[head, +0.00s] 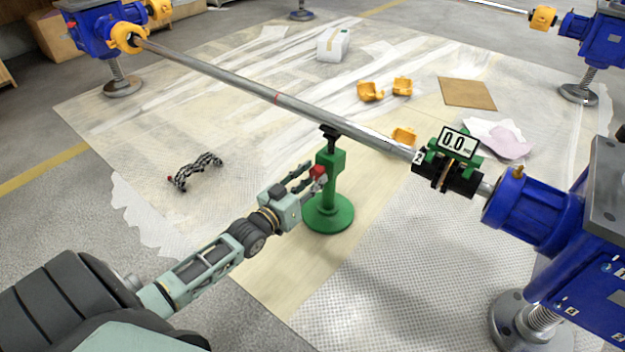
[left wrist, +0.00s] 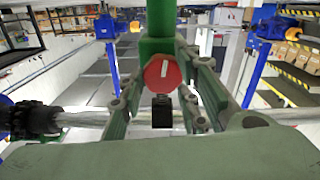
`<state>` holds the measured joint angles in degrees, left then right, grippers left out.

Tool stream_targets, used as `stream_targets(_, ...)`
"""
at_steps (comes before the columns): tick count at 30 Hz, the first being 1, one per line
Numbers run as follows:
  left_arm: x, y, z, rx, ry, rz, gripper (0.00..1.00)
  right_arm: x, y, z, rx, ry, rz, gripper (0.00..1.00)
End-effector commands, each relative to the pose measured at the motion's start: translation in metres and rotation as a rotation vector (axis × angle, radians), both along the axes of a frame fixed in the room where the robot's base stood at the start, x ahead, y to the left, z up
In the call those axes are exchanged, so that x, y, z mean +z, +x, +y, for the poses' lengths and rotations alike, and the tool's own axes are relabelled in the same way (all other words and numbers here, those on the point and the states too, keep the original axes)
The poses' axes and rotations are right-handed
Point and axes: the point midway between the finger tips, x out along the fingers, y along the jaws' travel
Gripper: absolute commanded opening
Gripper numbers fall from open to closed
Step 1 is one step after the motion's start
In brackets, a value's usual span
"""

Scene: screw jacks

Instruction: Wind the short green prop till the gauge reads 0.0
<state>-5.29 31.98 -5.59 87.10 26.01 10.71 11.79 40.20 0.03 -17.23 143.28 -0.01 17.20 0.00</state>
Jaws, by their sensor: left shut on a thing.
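The short green prop (head: 329,190) stands upright on its round base on the floor covering, under the long steel shaft (head: 270,95). Its black top is at the shaft; I cannot tell whether it touches. The red knob (head: 318,173) on its side also shows in the left wrist view (left wrist: 162,73), with a white mark on its face. My left gripper (head: 308,177) is shut on the red knob, one finger on each side, also seen in the left wrist view (left wrist: 162,88). The gauge (head: 457,142) on the shaft coupling reads 0.0. My right gripper is not in view.
A blue gearbox (head: 540,215) stands at the right, and another blue jack (head: 100,30) at the back left. Yellow pieces (head: 370,91), a brown board (head: 467,93), a white box (head: 333,44) and a black chain (head: 195,170) lie on the sheeted floor.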

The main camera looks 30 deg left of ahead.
Motion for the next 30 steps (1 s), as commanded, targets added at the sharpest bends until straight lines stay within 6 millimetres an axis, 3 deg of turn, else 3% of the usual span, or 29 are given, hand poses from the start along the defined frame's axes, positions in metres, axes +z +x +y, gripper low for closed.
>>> stream_targets(11, 0.002, -0.001, -0.006, -0.008, 0.133, -0.010, 0.05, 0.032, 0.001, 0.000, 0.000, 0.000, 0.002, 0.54)
stream_targets(22, -0.002, -0.001, -0.007, -0.011, 0.156, -0.015, 0.04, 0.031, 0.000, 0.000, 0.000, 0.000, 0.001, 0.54)
stream_targets(23, -0.002, -0.001, -0.007, -0.011, 0.156, -0.015, 0.33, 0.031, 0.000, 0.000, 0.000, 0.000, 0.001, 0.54)
stream_targets(27, -0.002, -0.001, -0.007, -0.010, 0.155, -0.014, 0.45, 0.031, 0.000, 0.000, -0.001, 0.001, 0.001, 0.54)
stream_targets(30, -0.002, -0.001, -0.005, -0.008, 0.156, -0.014, 0.45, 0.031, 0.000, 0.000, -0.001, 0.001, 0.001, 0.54)
